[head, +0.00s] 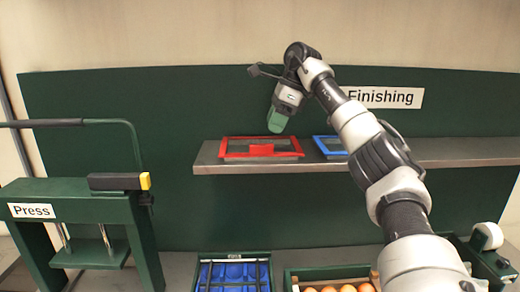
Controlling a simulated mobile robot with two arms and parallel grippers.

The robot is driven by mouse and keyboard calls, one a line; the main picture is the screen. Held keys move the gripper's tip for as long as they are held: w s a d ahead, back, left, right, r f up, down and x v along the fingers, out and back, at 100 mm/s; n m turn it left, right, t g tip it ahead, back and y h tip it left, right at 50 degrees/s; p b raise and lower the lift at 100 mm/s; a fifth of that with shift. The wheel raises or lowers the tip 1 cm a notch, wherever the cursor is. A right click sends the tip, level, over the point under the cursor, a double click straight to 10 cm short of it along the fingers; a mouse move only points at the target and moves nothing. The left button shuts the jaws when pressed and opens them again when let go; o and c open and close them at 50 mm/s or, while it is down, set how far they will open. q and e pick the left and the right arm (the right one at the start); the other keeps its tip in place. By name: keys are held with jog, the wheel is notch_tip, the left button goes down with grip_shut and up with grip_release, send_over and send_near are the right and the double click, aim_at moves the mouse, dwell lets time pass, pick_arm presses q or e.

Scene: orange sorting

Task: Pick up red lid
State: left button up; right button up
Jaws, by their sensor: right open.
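The red lid (262,149) lies flat on the grey shelf (430,160) in the middle of the head view. It is a red rectangular frame with a darker inside and a red tab at its front edge. My right gripper (278,121) hangs above the lid, a little right of its middle, pointing down. It is open and empty, and it appears apart from the lid. Its separate fingertips are hard to make out. My left gripper is not in view.
A blue lid (330,146) lies right of the red one, partly behind my right arm. Below are a crate with blue contents (233,277) and a crate of oranges (330,272). A green press (85,205) stands at left. A green board backs the shelf.

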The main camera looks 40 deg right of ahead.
aim_at(262, 145)
jog(key=shift+w+a+f, duration=0.15)
jog(key=shift+w+f, duration=0.1)
jog(key=shift+f, duration=0.4)
jog(key=a+f+p, duration=0.1)
jog(key=w+a+f+p, duration=0.1)
jog(key=f, duration=0.1)
jog(key=shift+a+f, duration=0.2)
jog(key=shift+f, duration=0.05)
jog(key=shift+w+a+f, duration=0.1)
jog(key=shift+w+f, duration=0.05)
jog(key=shift+f, duration=0.3)
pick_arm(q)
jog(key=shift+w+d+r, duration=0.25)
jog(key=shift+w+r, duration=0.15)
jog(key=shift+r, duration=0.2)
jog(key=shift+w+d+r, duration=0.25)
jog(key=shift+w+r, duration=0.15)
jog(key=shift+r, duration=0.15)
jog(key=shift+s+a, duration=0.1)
pick_arm(e)
grip_shut()
